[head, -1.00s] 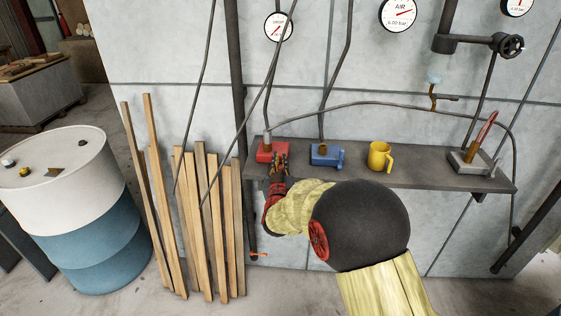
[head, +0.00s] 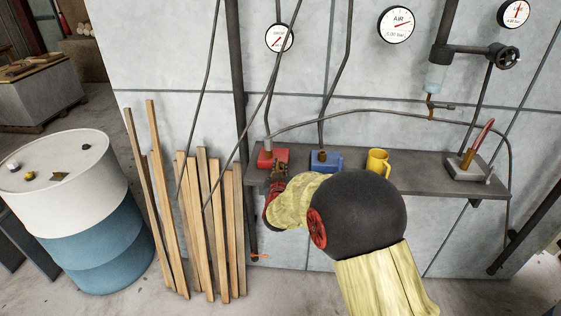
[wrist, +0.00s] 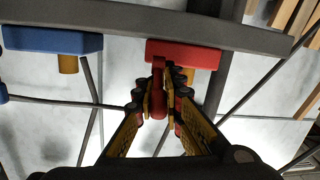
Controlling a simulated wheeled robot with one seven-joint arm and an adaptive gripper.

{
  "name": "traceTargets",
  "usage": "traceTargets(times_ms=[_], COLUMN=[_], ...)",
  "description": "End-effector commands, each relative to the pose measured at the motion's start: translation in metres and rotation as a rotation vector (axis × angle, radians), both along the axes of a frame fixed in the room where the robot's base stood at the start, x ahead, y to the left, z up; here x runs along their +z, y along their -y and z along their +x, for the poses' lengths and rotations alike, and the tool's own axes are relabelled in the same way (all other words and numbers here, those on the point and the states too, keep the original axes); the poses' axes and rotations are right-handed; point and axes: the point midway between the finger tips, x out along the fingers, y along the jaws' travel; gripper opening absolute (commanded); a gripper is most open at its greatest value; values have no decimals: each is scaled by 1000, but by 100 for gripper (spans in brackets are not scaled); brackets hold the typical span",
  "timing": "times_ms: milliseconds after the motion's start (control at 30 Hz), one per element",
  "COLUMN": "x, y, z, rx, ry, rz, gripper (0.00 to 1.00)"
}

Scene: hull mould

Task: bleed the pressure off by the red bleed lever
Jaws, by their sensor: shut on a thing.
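The red valve block (head: 273,158) sits at the left end of the grey wall shelf (head: 405,184). It also shows in the wrist view (wrist: 183,52). Its red lever (wrist: 158,92) stands between my fingertips in the wrist view. My gripper (head: 279,172) is at the front of the red block, shut on that lever; in the wrist view the fingertips (wrist: 160,90) close around it from both sides. My wrist hides part of the lever in the head view. An AIR gauge (head: 397,25) hangs above the shelf; its figures are too small to read surely.
Hoses cross the wall above. Wooden planks (head: 210,225) and a drum (head: 75,210) stand at left.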

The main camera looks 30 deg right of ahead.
Motion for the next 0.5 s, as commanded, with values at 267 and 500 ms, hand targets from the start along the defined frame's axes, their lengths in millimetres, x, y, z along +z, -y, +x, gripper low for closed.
traceTargets(times_ms=[267,500], x=[9,10], y=[4,6], z=[3,5], rx=[-3,-4], ry=[-133,-237], rz=[89,159], gripper=[0,0])
